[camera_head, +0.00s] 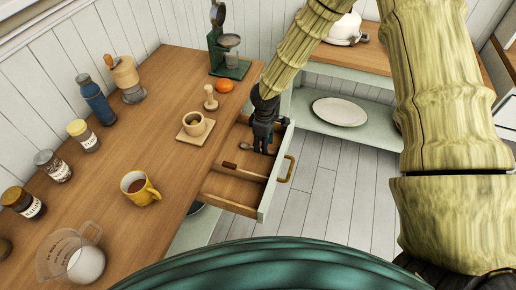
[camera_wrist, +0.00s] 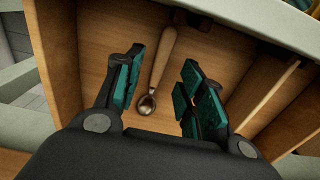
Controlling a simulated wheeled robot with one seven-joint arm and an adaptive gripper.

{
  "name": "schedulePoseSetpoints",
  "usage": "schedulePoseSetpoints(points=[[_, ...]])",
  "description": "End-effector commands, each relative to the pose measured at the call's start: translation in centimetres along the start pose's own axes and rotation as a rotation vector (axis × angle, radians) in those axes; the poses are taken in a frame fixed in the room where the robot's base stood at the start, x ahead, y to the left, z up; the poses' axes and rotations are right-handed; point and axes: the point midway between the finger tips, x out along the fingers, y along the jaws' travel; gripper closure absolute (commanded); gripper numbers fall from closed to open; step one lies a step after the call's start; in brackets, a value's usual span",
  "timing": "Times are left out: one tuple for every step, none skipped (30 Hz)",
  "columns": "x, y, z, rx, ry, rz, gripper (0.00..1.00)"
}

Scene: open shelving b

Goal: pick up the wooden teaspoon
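The wooden teaspoon (camera_wrist: 164,57) lies in the open drawer (camera_head: 234,189); it has a pale wooden handle and a shiny metal bowl. In the wrist view its handle points away and its bowl is nearest my palm. My gripper (camera_wrist: 161,75) is open, with one dark green finger pad on each side of the spoon and a visible gap to both. In the head view my gripper (camera_head: 263,147) reaches down into the far compartment of the drawer and mostly hides the spoon. How high the fingertips are above the drawer floor is hard to tell.
Wooden dividers (camera_wrist: 268,95) split the drawer, one close to the right finger. The drawer front (camera_head: 276,176) has a brass handle. A plate (camera_head: 340,111) lies on a low shelf.

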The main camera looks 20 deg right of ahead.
Motion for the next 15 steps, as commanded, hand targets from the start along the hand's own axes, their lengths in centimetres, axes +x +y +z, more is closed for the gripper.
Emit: schedulePoseSetpoints(points=[[0.5, 0.0, 0.1, 0.000, -0.001, -0.002, 0.61], [0.8, 0.0, 0.1, -0.002, -0.001, -0.002, 0.61], [1.2, 0.0, 0.1, -0.001, -0.001, -0.002, 0.61], [1.5, 0.0, 0.1, 0.000, -0.001, -0.002, 0.61], [1.8, 0.0, 0.1, 0.000, 0.000, -0.001, 0.61], [2.1, 0.1, 0.1, -0.001, 0.000, -0.001, 0.61], [2.2, 0.1, 0.0, -0.001, 0.001, 0.000, 0.61], [2.4, 0.1, 0.0, -0.001, 0.001, 0.000, 0.61], [2.5, 0.1, 0.0, -0.001, 0.001, 0.000, 0.61], [2.6, 0.1, 0.0, 0.000, 0.001, 0.000, 0.61], [2.7, 0.1, 0.0, 0.000, 0.001, 0.000, 0.61], [2.8, 0.1, 0.1, 0.000, 0.001, 0.000, 0.61], [2.8, 0.1, 0.1, 0.000, 0.001, 0.000, 0.61], [2.8, 0.1, 0.1, 0.000, 0.001, 0.000, 0.61], [2.8, 0.1, 0.1, 0.000, 0.001, 0.000, 0.61]])
